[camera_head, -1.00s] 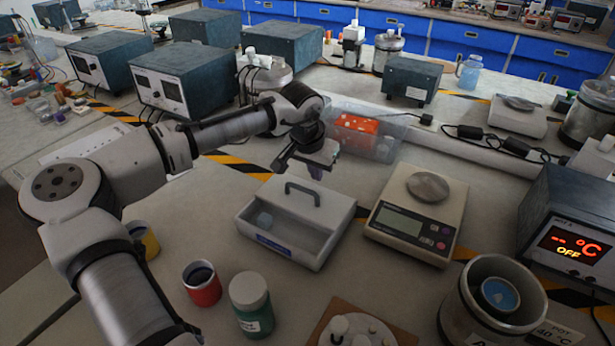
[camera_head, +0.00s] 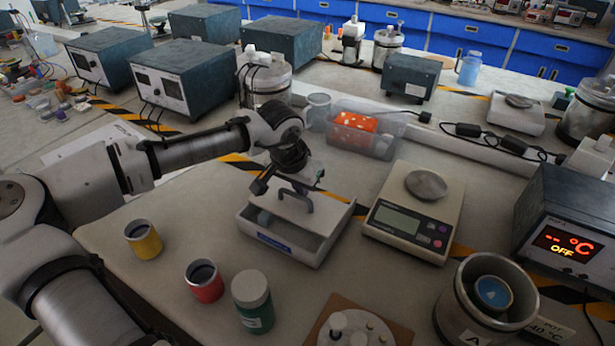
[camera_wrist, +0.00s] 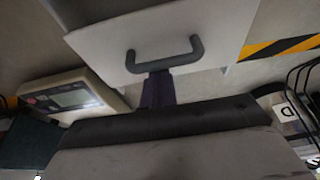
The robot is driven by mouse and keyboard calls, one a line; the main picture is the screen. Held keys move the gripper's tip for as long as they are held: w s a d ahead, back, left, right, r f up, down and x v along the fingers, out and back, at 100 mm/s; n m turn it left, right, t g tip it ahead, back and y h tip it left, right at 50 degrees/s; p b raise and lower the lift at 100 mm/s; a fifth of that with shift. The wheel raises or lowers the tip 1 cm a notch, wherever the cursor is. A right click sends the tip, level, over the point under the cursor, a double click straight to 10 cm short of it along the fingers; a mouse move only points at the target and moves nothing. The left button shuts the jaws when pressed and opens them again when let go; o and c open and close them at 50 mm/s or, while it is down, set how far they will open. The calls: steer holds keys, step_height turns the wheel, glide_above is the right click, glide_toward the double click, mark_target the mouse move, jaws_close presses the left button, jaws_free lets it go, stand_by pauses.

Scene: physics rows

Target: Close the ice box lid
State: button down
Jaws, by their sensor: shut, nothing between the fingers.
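The ice box (camera_head: 275,245) is a pale box on the bench in the middle of the head view. The pale lid (camera_head: 325,213) covers the back part. Its dark handle (camera_head: 308,200) is partly hidden by my gripper (camera_head: 292,188). In the wrist view, the lid (camera_wrist: 220,35) and handle (camera_wrist: 165,60) show with my purple fingers (camera_wrist: 157,90) close together right by the handle's bar. I cannot tell whether they touch it. My gripper is shut with nothing in it.
A balance (camera_head: 415,215) stands close to the box's right. A clear tub with an orange rack (camera_head: 355,125) is behind it. Yellow (camera_head: 143,242) and red (camera_head: 204,283) cups and a green-labelled jar (camera_head: 252,303) stand to the front left.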

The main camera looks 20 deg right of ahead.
mark_target(292, 214)
steer(key=s+a, duration=0.3)
steer(key=shift+s+a+r+p, duration=0.1)
steer(key=shift+s+a+p, duration=0.05)
steer(key=shift+a+p, duration=0.15)
steer(key=shift+s+a, duration=0.1)
steer(key=shift+s, duration=0.15)
steer(key=shift+f, duration=0.2)
